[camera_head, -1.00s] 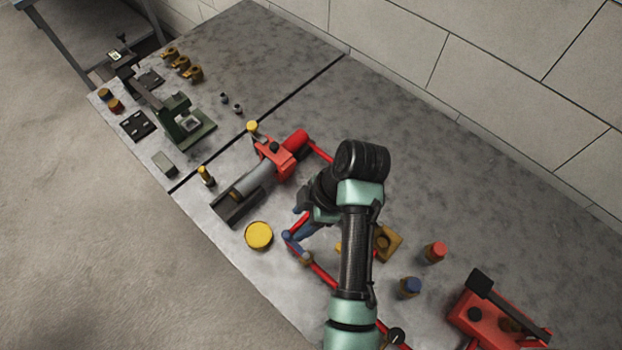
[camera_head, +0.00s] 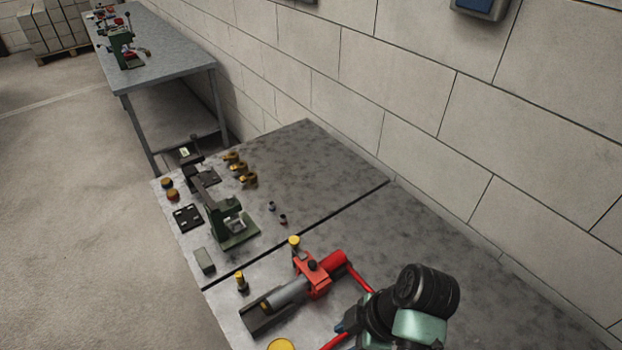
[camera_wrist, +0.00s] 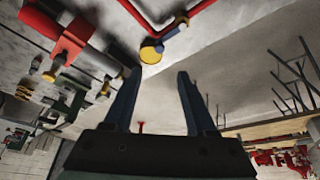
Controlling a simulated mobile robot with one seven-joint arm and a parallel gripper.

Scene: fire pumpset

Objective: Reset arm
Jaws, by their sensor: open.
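My gripper (camera_wrist: 158,78) is open in the wrist view, with its two dark fingers apart and nothing between them. My arm (camera_head: 420,310) shows at the lower right of the head view, above the near bench. Its gripper end is mostly hidden there or cut off by the frame edge. The red and grey pump cylinder (camera_head: 315,278) lies on the bench to the left of the arm. A round yellow cap (camera_wrist: 151,52) shows beyond the fingertips in the wrist view, apart from them.
The near bench (camera_head: 310,160) also holds a green press (camera_head: 232,222), several brass fittings (camera_head: 240,168) and a black plate (camera_head: 188,217). A block wall (camera_head: 420,110) runs along its right side. A second table (camera_head: 165,62) stands farther back. Floor (camera_head: 80,200) at left is clear.

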